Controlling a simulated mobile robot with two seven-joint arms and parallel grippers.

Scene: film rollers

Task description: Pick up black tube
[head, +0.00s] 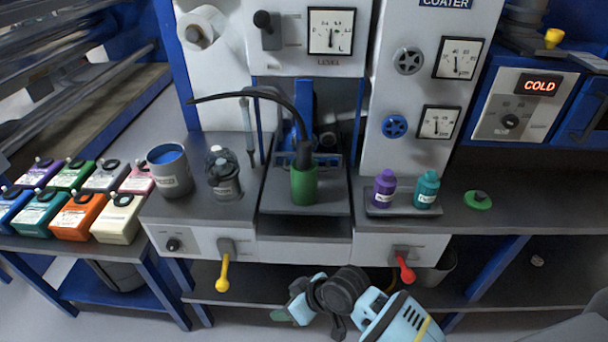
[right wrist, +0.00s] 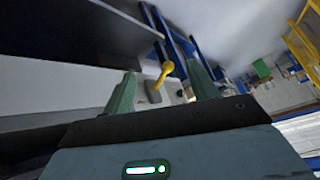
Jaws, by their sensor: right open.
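The black tube (head: 237,94) arches in the head view from the top of the green bottle (head: 304,186) up and over to the left, where its free end hangs in the air. The bottle stands upright on the middle platform of the machine. My right gripper (head: 288,316) is at the lower middle of the head view, low in front of the machine and well away from the tube. In the right wrist view its two green fingers (right wrist: 160,88) are apart with nothing between them. The tube cannot be made out there. My left gripper is not in view.
A yellow lever (head: 222,272) and a red lever (head: 404,268) stick out from the machine's front. A blue-grey cup (head: 170,172) and a glass jar (head: 222,176) stand left of the bottle. Purple (head: 384,189) and teal (head: 426,190) bottles stand right.

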